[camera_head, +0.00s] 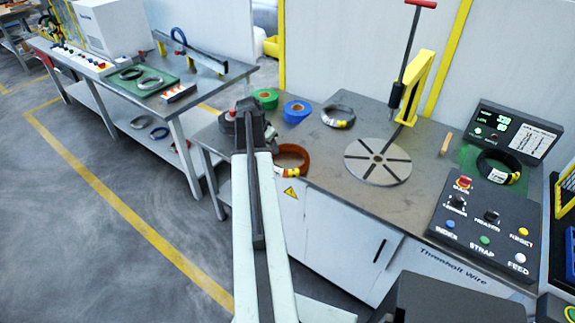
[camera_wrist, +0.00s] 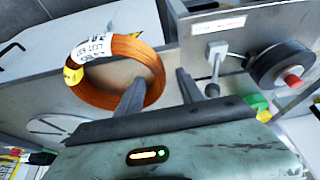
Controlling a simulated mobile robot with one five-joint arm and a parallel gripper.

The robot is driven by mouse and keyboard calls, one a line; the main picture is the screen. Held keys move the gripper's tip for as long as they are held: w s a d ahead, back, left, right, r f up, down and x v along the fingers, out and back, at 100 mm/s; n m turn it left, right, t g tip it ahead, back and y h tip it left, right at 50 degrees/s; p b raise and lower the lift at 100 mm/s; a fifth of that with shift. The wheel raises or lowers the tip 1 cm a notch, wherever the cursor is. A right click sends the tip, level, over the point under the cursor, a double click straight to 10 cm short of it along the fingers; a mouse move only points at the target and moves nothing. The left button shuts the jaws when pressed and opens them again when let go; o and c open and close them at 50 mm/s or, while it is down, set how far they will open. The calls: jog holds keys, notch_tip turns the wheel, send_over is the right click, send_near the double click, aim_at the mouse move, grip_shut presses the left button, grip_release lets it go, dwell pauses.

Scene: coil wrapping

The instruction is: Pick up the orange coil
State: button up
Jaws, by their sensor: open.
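The orange coil (camera_head: 303,155) lies on the grey workbench near its front edge, just right of my arm, which partly hides it in the head view. It also shows in the wrist view (camera_wrist: 153,62), with a white label and a yellow tag on its left side. My gripper (camera_wrist: 160,76) is open and empty. In the wrist view one finger overlaps the coil's lower right part and the other is outside the ring to the right. I cannot tell whether either touches it. My gripper's end (camera_head: 248,110) shows in the head view.
Green tape (camera_head: 266,98), blue tape (camera_head: 297,111) and a grey coil (camera_head: 338,116) lie behind the orange coil. A slotted disc (camera_head: 378,161) beneath a yellow post (camera_head: 411,88) is to the right. A control panel (camera_head: 486,228) stands at the front right.

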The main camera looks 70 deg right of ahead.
jog(key=b+x, duration=0.2)
jog(key=x, duration=0.1)
jog(key=shift+d+f, duration=0.2)
jog(key=shift+f, duration=0.1)
jog(key=shift+r, duration=0.15)
jog(key=shift+c, duration=0.4)
grip_shut()
dwell(0.5)
